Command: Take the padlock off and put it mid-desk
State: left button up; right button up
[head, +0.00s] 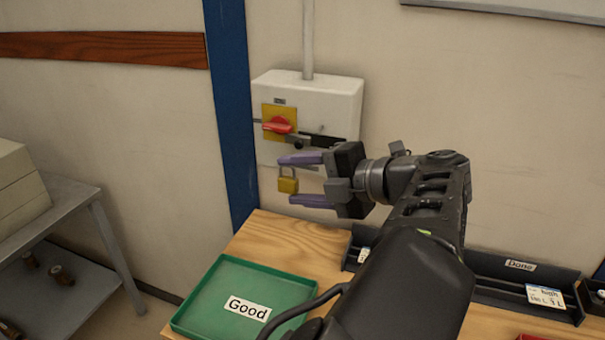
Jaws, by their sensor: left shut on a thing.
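The padlock (288,185) has a small yellow body and a grey shackle, and it is upright. It is between the purple fingertips of my left gripper (286,180), which is shut on it. The padlock shows in front of the lower edge of a white switch box (338,98) on the wall. The box has a red rotary handle (279,125) on a yellow plate. I cannot tell whether the shackle still touches the box. The wooden desk (285,236) is below, and my left arm hides much of its middle. My right gripper is out of view.
A green tray labelled "Good" (213,274) lies on the desk's left part. A dark tray labelled "Done" (487,262) runs along the back, with a white tagged item (544,296) at it. A grey shelf (72,210) stands left of the desk.

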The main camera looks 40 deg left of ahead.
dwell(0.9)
pick_arm(q)
jog(key=w+d+r+m+t, duration=0.25)
jog(key=w+m+t, duration=0.25)
jog(key=w, duration=0.5)
jog(key=w+d+f+m+t+h, duration=0.4)
jog(key=w+d+f+m+t, duration=0.2)
jog(key=w+d+f, duration=0.3)
jog(key=s+d+f+m+t+h, duration=0.1)
jog(key=d+f+m+h, duration=0.3)
jog(key=d+f, duration=0.4)
jog(key=s+d+f+m+t+h, duration=0.1)
jog(key=d+f+m+t+h, duration=0.2)
jog(key=d+f+h, duration=0.3)
jog(key=d+f+m, duration=0.1)
jog(key=d+f, duration=0.2)
jog(key=d, duration=0.1)
jog(key=shift+s, duration=0.25)
